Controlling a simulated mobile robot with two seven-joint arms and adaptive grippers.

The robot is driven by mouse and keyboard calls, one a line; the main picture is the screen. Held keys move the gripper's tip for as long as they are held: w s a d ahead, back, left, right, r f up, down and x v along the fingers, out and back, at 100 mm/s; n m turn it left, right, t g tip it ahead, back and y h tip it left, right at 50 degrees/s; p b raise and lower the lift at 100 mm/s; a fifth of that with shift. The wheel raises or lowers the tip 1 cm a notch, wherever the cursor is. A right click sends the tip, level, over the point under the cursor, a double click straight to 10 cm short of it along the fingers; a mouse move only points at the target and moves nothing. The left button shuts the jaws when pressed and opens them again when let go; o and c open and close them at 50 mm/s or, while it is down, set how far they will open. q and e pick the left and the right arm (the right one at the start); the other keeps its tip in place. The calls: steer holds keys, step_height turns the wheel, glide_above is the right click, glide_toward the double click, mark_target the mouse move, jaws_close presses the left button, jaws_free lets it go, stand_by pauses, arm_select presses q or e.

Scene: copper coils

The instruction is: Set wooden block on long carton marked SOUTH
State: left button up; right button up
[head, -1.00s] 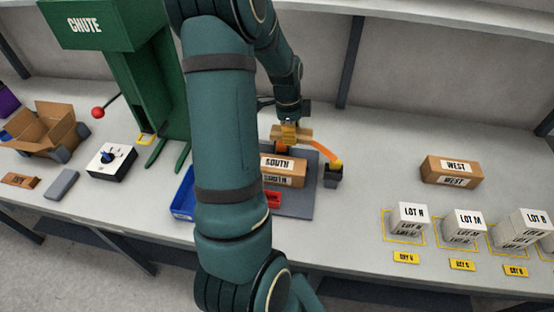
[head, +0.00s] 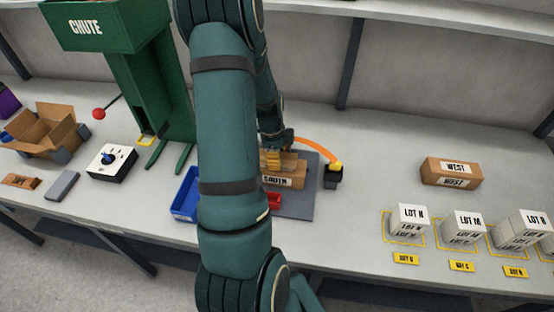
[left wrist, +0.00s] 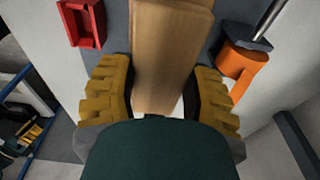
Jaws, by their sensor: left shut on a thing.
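The long carton marked SOUTH (head: 284,183) lies on a grey mat (head: 308,204), its front label facing me. My left gripper (head: 284,159) is over the carton, its yellow fingers shut on the wooden block (head: 296,166). The block is at the carton's top and hides the top label; I cannot tell whether it rests there or hangs just above. In the left wrist view the block (left wrist: 155,75) runs between the two yellow fingers of the left gripper (left wrist: 163,92). My right gripper is not in view.
A red tray (head: 273,200) and a blue bin (head: 185,193) are near the carton. An orange curved piece (head: 318,147) ends at a dark holder (head: 333,178) on the right. The WEST carton (head: 451,172) stands farther right, with clear table between.

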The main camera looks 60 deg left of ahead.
arm_select(q)
steer(key=shift+a+f, duration=0.1)
steer(key=shift+f, duration=0.75)
steer(key=shift+f, duration=0.1)
steer(key=o, duration=1.1)
